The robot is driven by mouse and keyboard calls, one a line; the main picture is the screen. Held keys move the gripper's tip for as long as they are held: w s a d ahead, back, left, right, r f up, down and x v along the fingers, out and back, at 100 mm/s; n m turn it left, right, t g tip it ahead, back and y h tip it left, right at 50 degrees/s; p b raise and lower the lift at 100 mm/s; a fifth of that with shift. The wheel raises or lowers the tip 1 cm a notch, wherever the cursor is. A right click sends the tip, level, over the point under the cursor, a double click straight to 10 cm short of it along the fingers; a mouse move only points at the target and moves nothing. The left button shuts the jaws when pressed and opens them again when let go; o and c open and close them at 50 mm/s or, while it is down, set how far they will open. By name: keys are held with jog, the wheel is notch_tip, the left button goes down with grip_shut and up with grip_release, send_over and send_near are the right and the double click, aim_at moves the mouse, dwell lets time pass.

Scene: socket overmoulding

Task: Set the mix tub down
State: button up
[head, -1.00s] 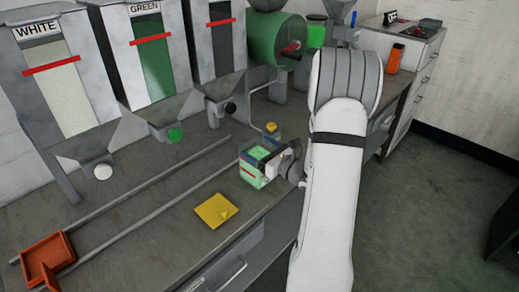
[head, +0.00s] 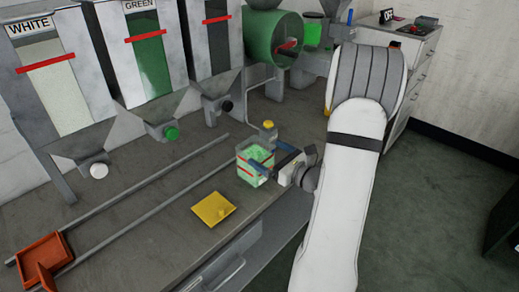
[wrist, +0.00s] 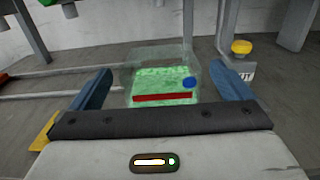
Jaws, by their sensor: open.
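The mix tub (head: 254,168) is a clear square container with green granules inside and a red line across its side. It stands upright on the bench top near the front rail. In the wrist view the tub (wrist: 162,90) stands ahead of my gripper, between its two blue fingers, with a gap on each side. A blue dot shows on its near wall. My gripper (wrist: 160,95) is open and empty; in the head view my gripper (head: 275,160) is at the tub's right side.
Two rails run left to an orange tray (head: 42,255). White and green hoppers (head: 153,60) stand at the back.

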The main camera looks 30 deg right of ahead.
jog(key=v, duration=0.6)
jog(key=s+a+r+n+g+y, duration=0.15)
jog(key=s+a+n+g, duration=0.25)
jog(key=a+n+g, duration=0.45)
jog(key=s+a+n+g+y, duration=0.35)
jog(key=a+n+g, duration=0.4)
jog(key=a, duration=0.65)
jog(key=s+d+r+n+h, duration=0.1)
jog(key=s+r+n+h, duration=0.1)
jog(key=n+h, duration=0.3)
jog(key=s+d+r+n+t+h, duration=0.1)
jog(key=s+n+h, duration=0.3)
jog(key=n, duration=0.7)
jog(key=shift+s+d+r+h, duration=0.15)
jog(key=shift+s+r+h, duration=0.25)
jog(key=shift+h, duration=0.7)
jog(key=shift+w+r, duration=0.1)
jog(key=shift+t, duration=0.3)
jog(key=p+v, duration=0.1)
jog(key=v, duration=0.1)
jog(key=w+p+v, duration=0.1)
jog(key=p+v, duration=0.1)
jog(key=shift+s+r+p, duration=0.15)
jog(key=shift+s+p, duration=0.1)
jog(key=shift+p, duration=0.05)
